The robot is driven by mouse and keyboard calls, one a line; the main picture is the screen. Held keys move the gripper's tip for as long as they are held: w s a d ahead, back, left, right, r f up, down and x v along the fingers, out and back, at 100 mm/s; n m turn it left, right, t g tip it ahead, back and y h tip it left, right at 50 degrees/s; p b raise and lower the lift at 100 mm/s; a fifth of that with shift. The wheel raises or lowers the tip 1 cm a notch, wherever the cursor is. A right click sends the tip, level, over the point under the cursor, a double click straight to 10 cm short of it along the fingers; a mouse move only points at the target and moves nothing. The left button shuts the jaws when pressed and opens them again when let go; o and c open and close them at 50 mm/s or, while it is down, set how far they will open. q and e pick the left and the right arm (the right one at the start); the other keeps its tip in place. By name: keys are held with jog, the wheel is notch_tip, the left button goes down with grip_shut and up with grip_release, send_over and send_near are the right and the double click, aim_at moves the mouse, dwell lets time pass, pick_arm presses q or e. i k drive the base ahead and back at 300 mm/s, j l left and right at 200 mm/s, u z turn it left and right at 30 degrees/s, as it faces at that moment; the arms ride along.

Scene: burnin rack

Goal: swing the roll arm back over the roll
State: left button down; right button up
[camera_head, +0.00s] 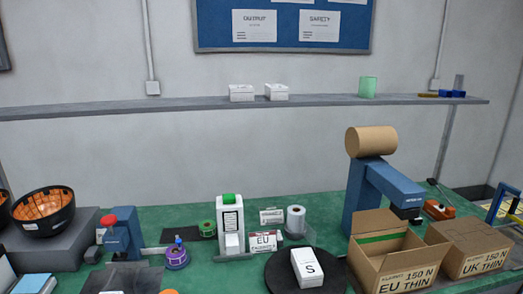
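A brown roll (371,140) sits on top of a blue stand (362,195) at the right of the bench. A blue arm (394,184) slopes from the stand down to the right, ending in a dark head (407,212) above the bench, clear of the brown roll. A smaller white roll (295,220) stands upright on the bench near the middle. I cannot tell for sure which part is the roll arm. Neither of my grippers is in view.
A white box marked S (307,268) lies on a black round plate (336,276).

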aim_at(178, 241)
jog(key=j+u, duration=0.2)
jog(key=u, duration=0.25)
jog(key=j+u, duration=0.2)
jog(key=u, duration=0.25)
jog(key=j+u, duration=0.25)
jog(key=u, duration=0.2)
